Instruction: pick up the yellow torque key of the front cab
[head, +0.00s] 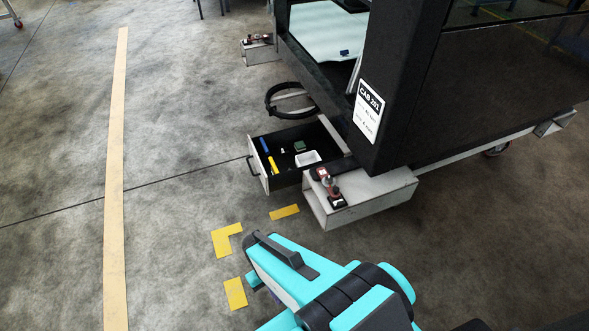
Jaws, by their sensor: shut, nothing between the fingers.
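In the head view, an open black drawer (287,182) sticks out low from the dark cab (406,75), which bears a white label (369,112) reading CAB 201. A slim yellow item (273,164), seemingly the yellow torque key, lies inside near the drawer's left wall. A slim blue item (265,145) lies just behind it, roughly in line. No gripper covers the yellow item. My turquoise and black arm shows at the lower middle, on the near side of the drawer. My gripper's fingers are not visible.
The drawer also holds a small green block (299,146) and a white tray (307,159). A white step (375,197) beside the drawer carries a red and black tool (330,187). A black ring (287,100) is behind the drawer. The floor (180,130) on the left is clear.

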